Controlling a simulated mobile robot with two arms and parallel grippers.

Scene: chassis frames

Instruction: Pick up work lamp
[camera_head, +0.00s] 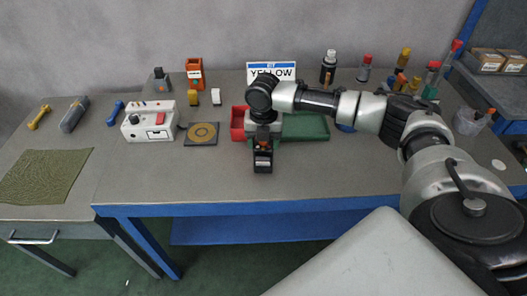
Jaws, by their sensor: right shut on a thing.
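My right arm reaches in from the right over the grey workbench. Its gripper (263,142) points down at the middle of the bench and is shut on a small dark thing with a pale front, which looks like the work lamp (263,162). The gripper hides the upper part of the lamp. I cannot tell whether the lamp touches the bench top. My left gripper is not in view.
A red bin (238,124) and a green tray (306,127) are close behind the gripper. A white control box (149,122) and a dark square pad (201,134) stand to the left. Bottles line the back right. The front middle of the bench (210,180) is clear.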

